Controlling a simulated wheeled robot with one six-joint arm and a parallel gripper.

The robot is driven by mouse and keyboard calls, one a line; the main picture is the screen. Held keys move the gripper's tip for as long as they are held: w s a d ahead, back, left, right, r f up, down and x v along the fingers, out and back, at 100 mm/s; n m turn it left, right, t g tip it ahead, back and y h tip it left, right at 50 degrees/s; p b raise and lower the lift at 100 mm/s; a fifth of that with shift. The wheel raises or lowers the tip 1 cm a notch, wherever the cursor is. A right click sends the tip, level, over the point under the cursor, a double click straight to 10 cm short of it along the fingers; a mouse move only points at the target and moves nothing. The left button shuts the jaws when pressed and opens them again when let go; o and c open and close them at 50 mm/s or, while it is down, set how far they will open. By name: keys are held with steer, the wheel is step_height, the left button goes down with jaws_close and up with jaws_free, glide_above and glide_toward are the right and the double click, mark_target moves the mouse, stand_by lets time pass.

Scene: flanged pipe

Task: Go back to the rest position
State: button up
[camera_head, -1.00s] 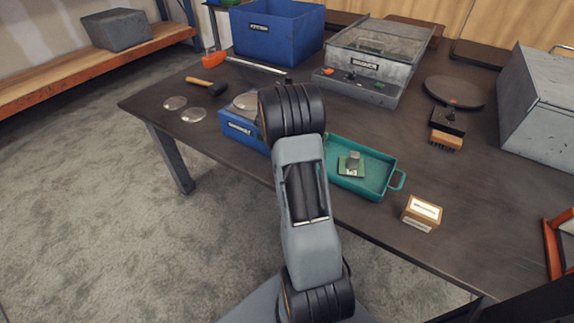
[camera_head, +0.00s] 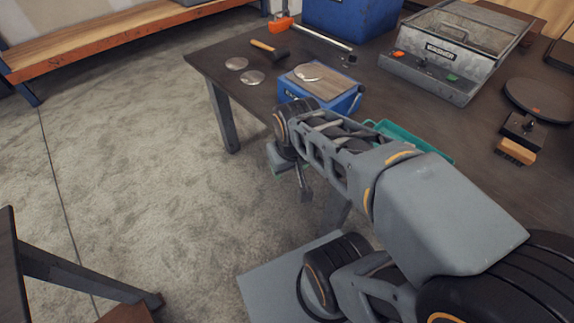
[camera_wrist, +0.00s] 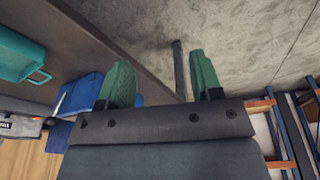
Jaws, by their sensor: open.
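My gripper (camera_wrist: 162,82) shows in the wrist view with its two green fingers spread apart and nothing between them. In the head view my arm folds across the lower right, and its end hangs in front of the table's near edge, over the floor. The gripper's fingers are mostly hidden or too small to make out there. The teal tray (camera_head: 434,150) on the table is mostly covered by my arm; part of it shows in the wrist view (camera_wrist: 20,55).
The dark table (camera_head: 215,68) holds a blue box with a wooden top (camera_head: 318,86), a hammer (camera_head: 268,48), two clear discs (camera_head: 252,77), a grey metal case (camera_head: 440,50), a round dark plate (camera_head: 538,98) and a brush (camera_head: 515,151). Grey floor (camera_head: 130,150) is open at left. A bench (camera_head: 110,42) stands behind.

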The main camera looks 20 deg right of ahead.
steer(key=shift+s+a, duration=0.1)
steer(key=shift+a, duration=0.3)
steer(key=shift+r, duration=0.1)
step_height(320, 180, up, 16)
steer(key=t+p, duration=0.1)
steer(key=p, duration=1.4)
steer(key=shift+s+a+r, duration=0.15)
steer(key=shift+a+r, duration=0.1)
